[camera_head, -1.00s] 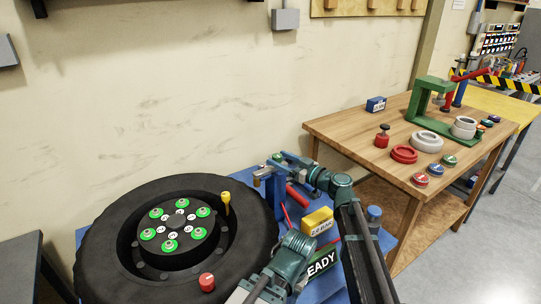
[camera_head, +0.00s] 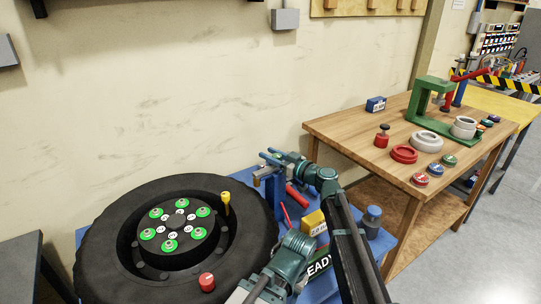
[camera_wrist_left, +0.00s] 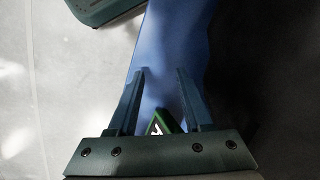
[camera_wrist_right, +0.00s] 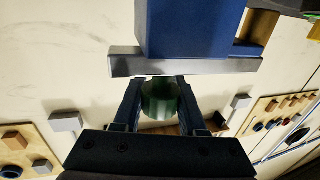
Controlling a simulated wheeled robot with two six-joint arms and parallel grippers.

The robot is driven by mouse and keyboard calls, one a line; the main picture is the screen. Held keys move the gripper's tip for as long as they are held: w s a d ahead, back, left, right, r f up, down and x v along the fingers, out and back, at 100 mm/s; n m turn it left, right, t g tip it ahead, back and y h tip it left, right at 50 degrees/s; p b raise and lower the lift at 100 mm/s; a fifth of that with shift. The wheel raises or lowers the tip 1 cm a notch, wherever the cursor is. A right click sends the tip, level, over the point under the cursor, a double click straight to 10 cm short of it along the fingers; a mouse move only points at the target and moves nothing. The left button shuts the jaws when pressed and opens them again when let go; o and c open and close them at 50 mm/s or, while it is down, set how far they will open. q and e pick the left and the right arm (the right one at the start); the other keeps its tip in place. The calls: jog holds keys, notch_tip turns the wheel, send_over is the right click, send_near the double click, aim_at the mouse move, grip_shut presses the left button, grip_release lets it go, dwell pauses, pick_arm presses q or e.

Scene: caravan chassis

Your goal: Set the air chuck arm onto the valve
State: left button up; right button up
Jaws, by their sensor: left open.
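The wheel's tyre (camera_head: 100,225) lies flat at the left, and a yellow-topped valve (camera_head: 226,202) stands upright inside its rim. The air chuck arm, a blue post with a grey bar (camera_head: 264,172) on top, stands beside the tyre; the bar's end is apart from the valve. My right gripper (camera_head: 272,158) is at the top of this stand. In the right wrist view, a green cylinder (camera_wrist_right: 160,100) sits between its fingers, below a grey bar (camera_wrist_right: 185,65) and blue block; whether they press on it is unclear. My left gripper (camera_wrist_left: 158,95) is open over a blue surface, empty.
A red cap (camera_head: 207,282) sits on the tyre. A red handle (camera_head: 297,196), a yellow box (camera_head: 314,222) and a green READY sign (camera_head: 319,266) are right of the stand. A wooden bench (camera_head: 345,127) with a green press (camera_head: 428,110) stands at the right.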

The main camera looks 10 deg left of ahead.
grip_shut()
dwell(0.9)
